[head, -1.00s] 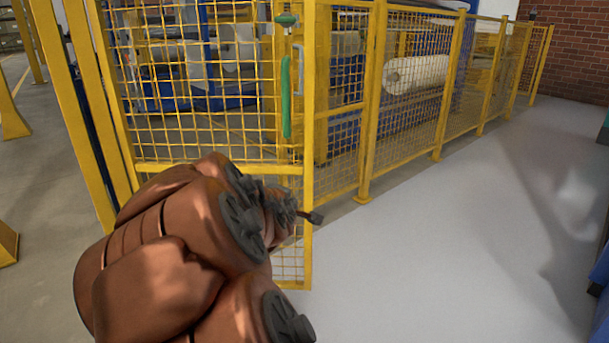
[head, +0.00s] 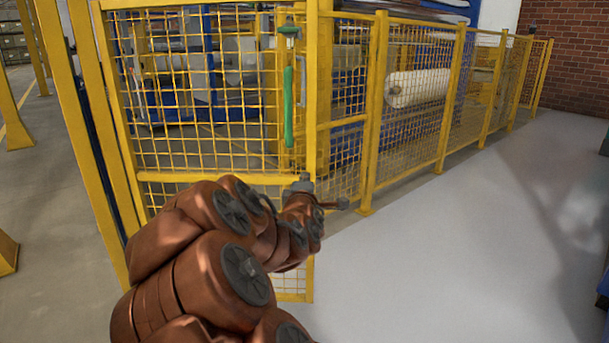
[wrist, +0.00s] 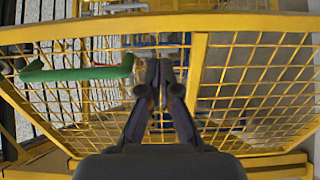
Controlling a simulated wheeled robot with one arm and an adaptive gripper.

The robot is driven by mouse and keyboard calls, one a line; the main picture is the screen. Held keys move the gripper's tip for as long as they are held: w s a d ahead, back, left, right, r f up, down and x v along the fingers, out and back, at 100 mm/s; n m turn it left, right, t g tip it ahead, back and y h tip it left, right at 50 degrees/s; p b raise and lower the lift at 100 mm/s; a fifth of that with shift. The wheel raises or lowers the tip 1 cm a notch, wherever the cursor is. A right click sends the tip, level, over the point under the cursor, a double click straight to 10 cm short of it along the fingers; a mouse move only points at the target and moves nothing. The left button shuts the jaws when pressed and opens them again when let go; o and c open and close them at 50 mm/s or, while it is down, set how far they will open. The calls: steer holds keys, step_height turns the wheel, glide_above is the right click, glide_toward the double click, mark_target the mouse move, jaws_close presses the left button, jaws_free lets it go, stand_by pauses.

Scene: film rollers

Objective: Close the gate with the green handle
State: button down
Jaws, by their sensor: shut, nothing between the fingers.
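The yellow mesh gate (head: 200,178) stands at the left in the head view. Its free right edge comes down nearer to me than the fence behind, so it appears swung out. The long green handle (head: 288,107) hangs upright near that edge. In the wrist view the green handle (wrist: 75,72) lies to the left of the fingers. My gripper (head: 340,203) is shut and empty, low beside the gate's free edge and below the handle. The shut fingers (wrist: 158,72) point toward yellow mesh and bars; I cannot tell whether they touch. My arm hides part of the gate's lower half.
A yellow mesh fence (head: 410,130) runs back to the right toward a brick wall (head: 565,60). Behind it are machinery and a white roll (head: 417,87). The grey floor (head: 450,260) at the right is open. Dark blue objects stand at the right edge.

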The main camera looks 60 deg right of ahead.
mark_target(307, 159)
steer(key=p+x, duration=0.6)
steer(key=x, duration=0.4)
steer(key=shift+f, duration=0.1)
steer(key=shift+w+d, duration=0.3)
steer(key=shift+d, duration=0.2)
stand_by(0.5)
